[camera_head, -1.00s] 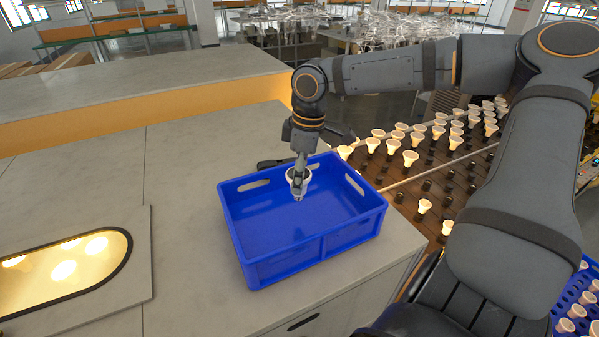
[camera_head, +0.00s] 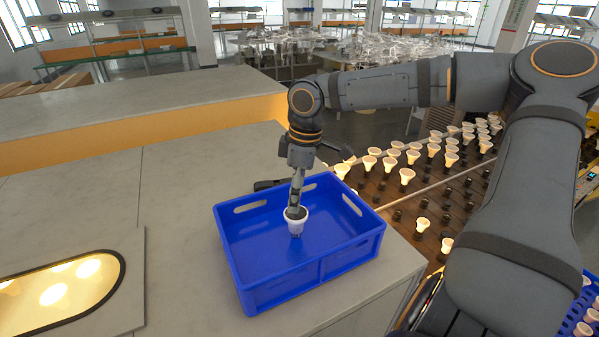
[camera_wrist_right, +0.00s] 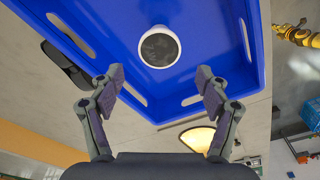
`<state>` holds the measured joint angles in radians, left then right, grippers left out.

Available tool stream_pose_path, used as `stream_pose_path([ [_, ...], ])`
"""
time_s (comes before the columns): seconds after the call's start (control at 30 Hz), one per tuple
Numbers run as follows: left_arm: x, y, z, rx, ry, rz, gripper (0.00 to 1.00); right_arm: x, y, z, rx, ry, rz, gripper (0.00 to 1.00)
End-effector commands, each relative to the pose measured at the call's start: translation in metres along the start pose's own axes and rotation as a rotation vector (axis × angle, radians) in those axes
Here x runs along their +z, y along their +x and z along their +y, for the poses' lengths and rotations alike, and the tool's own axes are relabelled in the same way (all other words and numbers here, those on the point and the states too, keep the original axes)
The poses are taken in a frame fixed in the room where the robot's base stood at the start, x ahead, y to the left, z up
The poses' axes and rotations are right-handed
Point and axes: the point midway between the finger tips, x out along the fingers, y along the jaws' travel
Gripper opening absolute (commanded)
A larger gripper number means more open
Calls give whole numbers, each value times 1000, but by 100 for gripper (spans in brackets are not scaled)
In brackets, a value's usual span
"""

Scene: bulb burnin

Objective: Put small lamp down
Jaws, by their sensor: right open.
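The small lamp (camera_head: 296,222), white with a round face, is inside the blue crate (camera_head: 282,291), face up. My right gripper (camera_head: 296,211) points down into the crate, directly above the lamp in the head view. In the right wrist view my right gripper's (camera_wrist_right: 160,82) two fingers are spread wide with nothing between them. The lamp's round face (camera_wrist_right: 159,47) shows just beyond the fingertips, over the blue crate floor (camera_wrist_right: 200,62). Whether the lamp's narrow end rests on the floor is hard to tell. My left gripper is out of view.
The crate stands on a grey worktop (camera_head: 178,215), near its right edge. A lit oval opening (camera_head: 60,288) is at the left. A rack of several lamps (camera_head: 440,180) lies to the right, below my right arm. Worktop left of the crate is bare.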

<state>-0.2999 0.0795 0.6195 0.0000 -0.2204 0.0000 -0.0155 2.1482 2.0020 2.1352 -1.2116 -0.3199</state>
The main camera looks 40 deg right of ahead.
Motion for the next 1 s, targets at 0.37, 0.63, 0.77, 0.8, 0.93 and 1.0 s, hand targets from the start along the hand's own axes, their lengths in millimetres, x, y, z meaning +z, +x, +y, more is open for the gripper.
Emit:
stream_pose_path([
  [0.37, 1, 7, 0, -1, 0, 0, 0, 0, -91, 0, 5, 1, 1, 76],
  [0.63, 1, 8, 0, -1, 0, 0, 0, 0, -111, 0, 1, -1, 1, 76],
  [0.77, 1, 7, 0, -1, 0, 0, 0, 0, -111, 0, 0, -1, 1, 76],
  [0.8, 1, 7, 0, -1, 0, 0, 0, 0, -111, 0, 0, -1, 1, 76],
  [0.93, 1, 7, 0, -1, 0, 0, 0, 0, -111, 0, 0, -1, 1, 76],
  [1.0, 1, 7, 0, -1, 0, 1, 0, 0, -111, 0, 0, -1, 1, 76],
])
